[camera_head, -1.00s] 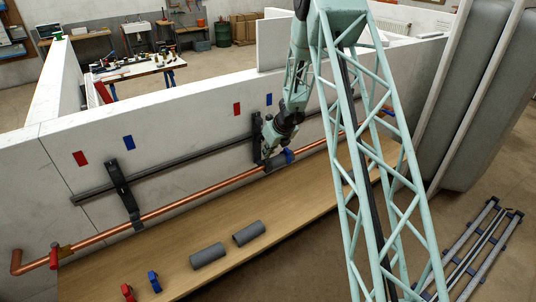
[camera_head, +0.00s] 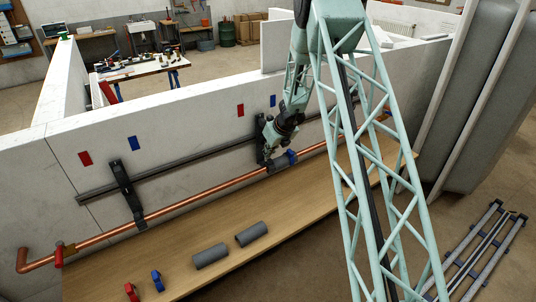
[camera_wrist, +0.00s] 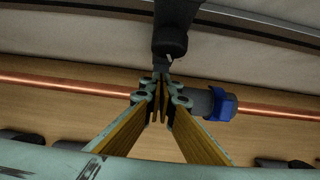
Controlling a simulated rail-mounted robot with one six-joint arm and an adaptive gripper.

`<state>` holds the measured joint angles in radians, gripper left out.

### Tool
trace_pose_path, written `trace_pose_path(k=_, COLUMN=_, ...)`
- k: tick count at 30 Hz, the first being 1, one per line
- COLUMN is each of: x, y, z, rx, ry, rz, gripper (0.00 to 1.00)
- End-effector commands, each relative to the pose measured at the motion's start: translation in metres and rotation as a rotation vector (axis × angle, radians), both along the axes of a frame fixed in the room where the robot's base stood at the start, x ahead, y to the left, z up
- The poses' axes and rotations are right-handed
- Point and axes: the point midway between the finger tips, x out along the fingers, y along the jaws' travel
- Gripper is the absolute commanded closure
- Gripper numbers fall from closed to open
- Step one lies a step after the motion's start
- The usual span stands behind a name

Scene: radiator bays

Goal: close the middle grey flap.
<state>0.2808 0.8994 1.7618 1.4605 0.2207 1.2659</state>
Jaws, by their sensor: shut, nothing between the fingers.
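A grey sleeve-like piece (camera_head: 279,164), which looks like the middle grey flap, sits on the copper pipe (camera_head: 185,206) below the middle dark bracket (camera_head: 261,143). A blue clip (camera_head: 292,155) is around its right end. In the wrist view the grey piece (camera_wrist: 200,101) shows to the right of my gripper (camera_wrist: 161,84), with the blue clip (camera_wrist: 222,104) beyond it. My gripper is shut and empty, its tips at the pipe, close under the bracket end (camera_wrist: 170,40). The fingers hide the left part of the grey piece. I cannot tell how far it is open.
Another dark bracket (camera_head: 127,192) holds the pipe at the left. Two loose grey sleeves (camera_head: 211,257) and a red clip (camera_head: 131,292) and blue clip (camera_head: 157,281) lie on the wooden board (camera_head: 185,283). The white wall (camera_head: 190,130) stands close behind the pipe.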

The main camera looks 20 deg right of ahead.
Motion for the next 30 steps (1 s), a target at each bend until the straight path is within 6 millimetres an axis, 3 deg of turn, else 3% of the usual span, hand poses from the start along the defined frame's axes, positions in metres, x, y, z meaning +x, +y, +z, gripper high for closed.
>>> trace_pose_path(k=30, x=-0.020, y=-0.003, z=-0.011, rx=0.001, ry=0.008, rz=0.000, gripper=1.00)
